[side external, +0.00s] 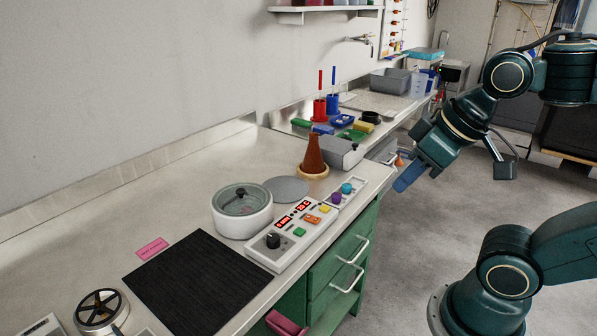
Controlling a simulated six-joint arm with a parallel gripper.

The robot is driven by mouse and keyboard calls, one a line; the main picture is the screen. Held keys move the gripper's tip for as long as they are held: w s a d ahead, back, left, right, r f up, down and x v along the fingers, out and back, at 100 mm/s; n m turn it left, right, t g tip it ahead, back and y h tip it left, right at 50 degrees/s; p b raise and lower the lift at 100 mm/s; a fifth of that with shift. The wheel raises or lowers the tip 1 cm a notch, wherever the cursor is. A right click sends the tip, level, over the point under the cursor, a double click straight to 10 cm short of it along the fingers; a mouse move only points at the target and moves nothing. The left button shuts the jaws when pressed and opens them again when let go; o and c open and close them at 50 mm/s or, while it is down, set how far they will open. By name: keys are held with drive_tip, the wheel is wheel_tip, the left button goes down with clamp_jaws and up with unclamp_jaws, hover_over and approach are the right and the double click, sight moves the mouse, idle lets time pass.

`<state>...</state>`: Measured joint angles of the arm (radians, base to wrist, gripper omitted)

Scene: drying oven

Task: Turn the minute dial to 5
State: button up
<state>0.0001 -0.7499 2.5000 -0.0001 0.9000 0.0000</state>
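The control panel (308,241) is a pale, slanted box on the bench, right of a round lidded pot. One black dial (273,241) sits at its near end; its setting is too small to read. Beside it are a green button (299,232), orange buttons (318,214) and two red lit displays (283,222), whose digits I cannot read surely. I cannot tell whether the black dial is the minute dial. My gripper (403,182) hangs in the air beyond the bench's right edge, clear of the panel. Its fingers show edge-on, so its opening is unclear.
The lidded pot (243,211) stands left of the panel. A small plate with purple and blue knobs (346,196) lies behind it. A brown cone (313,155) stands farther back. A black mat (197,284) lies flat in front.

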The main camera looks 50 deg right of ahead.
drive_tip(key=o, duration=0.7)
drive_tip(key=shift+w+r, duration=0.1)
drive_tip(key=shift+w, duration=0.05)
drive_tip(key=shift+o, duration=1)
drive_tip(key=shift+w, duration=0.25)
drive_tip(key=n+g, duration=0.6)
drive_tip(key=n, duration=0.3)
hover_over(273, 237)
wheel_tip(273, 237, down, 9)
drive_tip(key=shift+f, duration=0.25)
wheel_tip(273, 237, down, 14)
drive_tip(key=shift+r, duration=0.25)
